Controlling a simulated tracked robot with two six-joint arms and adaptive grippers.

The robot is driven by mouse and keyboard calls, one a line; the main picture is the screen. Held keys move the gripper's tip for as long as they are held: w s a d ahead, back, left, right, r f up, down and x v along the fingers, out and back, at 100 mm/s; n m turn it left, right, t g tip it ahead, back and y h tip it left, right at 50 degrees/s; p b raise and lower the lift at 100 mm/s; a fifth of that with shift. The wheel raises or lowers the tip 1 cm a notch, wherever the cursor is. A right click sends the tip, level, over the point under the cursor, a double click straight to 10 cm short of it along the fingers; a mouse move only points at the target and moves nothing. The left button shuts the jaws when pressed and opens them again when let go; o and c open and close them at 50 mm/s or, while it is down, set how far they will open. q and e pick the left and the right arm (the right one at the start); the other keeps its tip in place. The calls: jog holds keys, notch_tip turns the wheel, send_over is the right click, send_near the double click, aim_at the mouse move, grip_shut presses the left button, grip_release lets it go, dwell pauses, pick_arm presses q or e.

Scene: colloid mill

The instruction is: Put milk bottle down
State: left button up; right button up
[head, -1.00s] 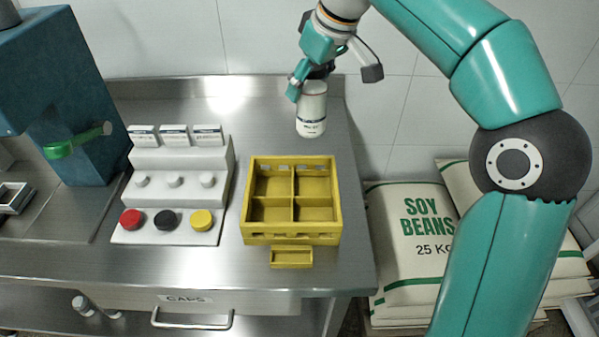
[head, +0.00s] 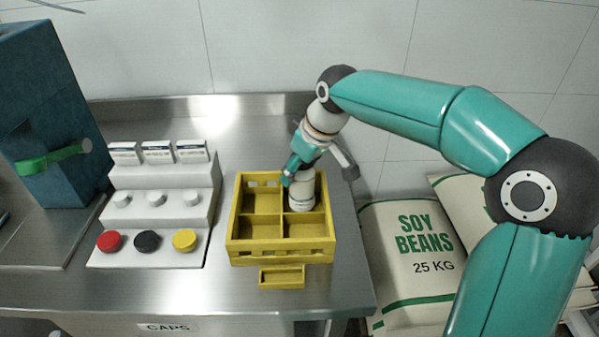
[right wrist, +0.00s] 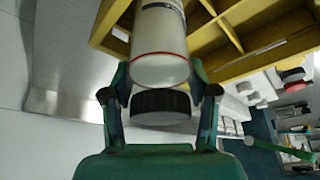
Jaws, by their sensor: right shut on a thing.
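The white milk bottle (head: 302,190) is upright in the head view, with its lower part inside the back right compartment of the yellow crate (head: 283,257). In the right wrist view the bottle (right wrist: 160,55) has a black cap and a thin red ring, and the crate (right wrist: 225,58) is beyond it. My right gripper (head: 299,168) is shut on the bottle's top end, with one finger on each side near the cap. Whether the bottle's base touches the crate floor is hidden. The other three compartments look empty. My left gripper is not in view.
A white stepped stand (head: 135,225) with red, black and yellow caps is left of the crate. A blue machine (head: 55,120) with a green lever stands farther left. Soy bean sacks (head: 415,250) lie right of the steel table (head: 215,290). The table behind the crate is clear.

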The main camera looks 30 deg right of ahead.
jog(key=shift+f, duration=0.2)
jog(key=o, duration=1.4)
jog(key=shift+f, duration=0.15)
jog(key=p+v, duration=0.1)
jog(key=v, duration=1.1)
jog(key=shift+s+p, duration=0.15)
jog(key=shift+p, duration=0.15)
